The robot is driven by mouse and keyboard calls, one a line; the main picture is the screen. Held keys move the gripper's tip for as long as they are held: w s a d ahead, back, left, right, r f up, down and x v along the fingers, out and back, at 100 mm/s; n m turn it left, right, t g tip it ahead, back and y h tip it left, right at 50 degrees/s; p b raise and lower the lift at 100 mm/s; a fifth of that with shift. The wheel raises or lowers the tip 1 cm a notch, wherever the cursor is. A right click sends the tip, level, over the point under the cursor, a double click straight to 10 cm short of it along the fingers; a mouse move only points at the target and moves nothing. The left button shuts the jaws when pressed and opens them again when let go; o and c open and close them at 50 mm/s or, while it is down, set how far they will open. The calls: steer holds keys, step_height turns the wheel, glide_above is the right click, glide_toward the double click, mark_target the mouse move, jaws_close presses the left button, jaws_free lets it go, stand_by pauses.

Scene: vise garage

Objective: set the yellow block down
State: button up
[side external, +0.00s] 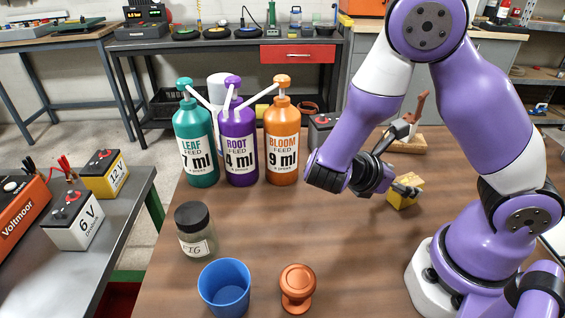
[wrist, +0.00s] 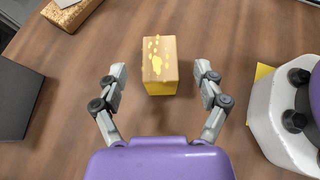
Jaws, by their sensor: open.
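The yellow block (side external: 404,203) appears to rest on the brown wooden table, partly hidden behind my gripper in the side view. In the wrist view the block (wrist: 159,72) shows a wood-coloured top with yellow paint splotches and a yellow side. My gripper (side external: 404,186) is open and low at the block. In the wrist view the gripper (wrist: 161,76) has one finger on each side of the block, with a visible gap on both sides.
Teal (side external: 196,140), purple (side external: 238,145) and orange (side external: 281,143) pump bottles stand behind, left of my arm. A lidded jar (side external: 195,232), blue cup (side external: 224,286) and terracotta-coloured object (side external: 298,288) stand near the front. The table's middle is clear.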

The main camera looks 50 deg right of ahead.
mark_target(401, 181)
steer(key=x, duration=0.2)
steer(key=shift+d+f, duration=0.15)
steer(key=shift+d, duration=0.05)
jaws_close()
steer(key=shift+n+t, duration=0.3)
steer(key=r, duration=0.9)
steer(key=shift+w+r, duration=0.2)
steer(key=shift+w, duration=0.1)
steer(key=w+a+r+n+t+y, duration=0.1)
steer(key=w+a+r+n+t, duration=0.1)
steer(key=w+n+t, duration=0.4)
steer(key=w+a+r+n+t, duration=0.3)
steer(key=w+r+n+t, duration=0.2)
steer(key=w, duration=0.4)
steer(key=shift+w+a+r+n+t+y, duration=0.15)
steer(key=shift+w+r+n+t+y, duration=0.1)
steer(key=shift+n+t+y, duration=0.15)
